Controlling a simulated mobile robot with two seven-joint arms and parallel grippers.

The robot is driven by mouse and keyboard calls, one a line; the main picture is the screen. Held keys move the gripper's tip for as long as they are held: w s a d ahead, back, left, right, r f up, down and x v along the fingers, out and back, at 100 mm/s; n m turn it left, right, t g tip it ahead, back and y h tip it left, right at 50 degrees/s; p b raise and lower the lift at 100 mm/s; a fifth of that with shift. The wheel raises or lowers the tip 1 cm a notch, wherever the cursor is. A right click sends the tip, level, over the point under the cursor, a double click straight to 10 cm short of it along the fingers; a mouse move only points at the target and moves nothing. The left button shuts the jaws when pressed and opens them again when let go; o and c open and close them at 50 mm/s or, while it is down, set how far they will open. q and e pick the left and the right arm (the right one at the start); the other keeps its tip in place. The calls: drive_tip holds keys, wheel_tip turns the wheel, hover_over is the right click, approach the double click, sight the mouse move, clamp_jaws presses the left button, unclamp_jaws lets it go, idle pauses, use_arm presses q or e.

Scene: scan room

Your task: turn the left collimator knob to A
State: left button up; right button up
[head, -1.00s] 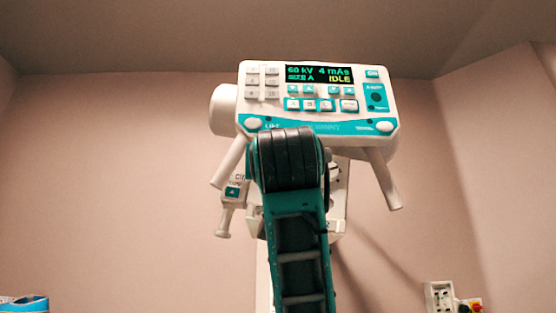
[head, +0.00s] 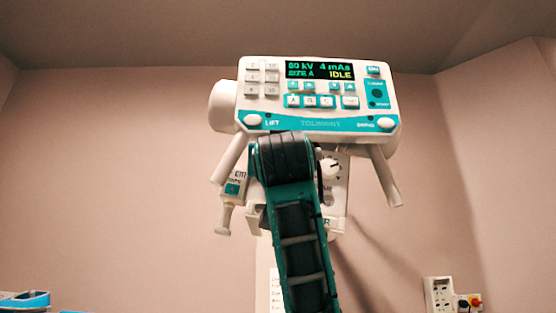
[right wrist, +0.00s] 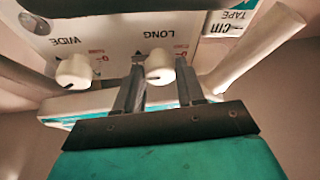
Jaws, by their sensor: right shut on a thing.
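The left collimator knob (right wrist: 160,66) is a white round knob under the word LONG in the upside-down right wrist view. In the head view my right arm hides the left knob and the fingertips. The other knob, marked WIDE (right wrist: 74,70), is free; it also shows in the head view (head: 331,168) just right of my arm. My left gripper is out of view.
The control panel (head: 322,124) overhangs the collimator; its display (head: 320,70) appears to read SIZE A and IDLE. White handles (head: 385,178) slant down at both sides. A tape holder (head: 235,188) hangs left of my arm. A wall socket (head: 440,295) is at lower right.

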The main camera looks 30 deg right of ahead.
drive_tip(key=c, duration=0.5)
drive_tip(key=shift+o, duration=0.2)
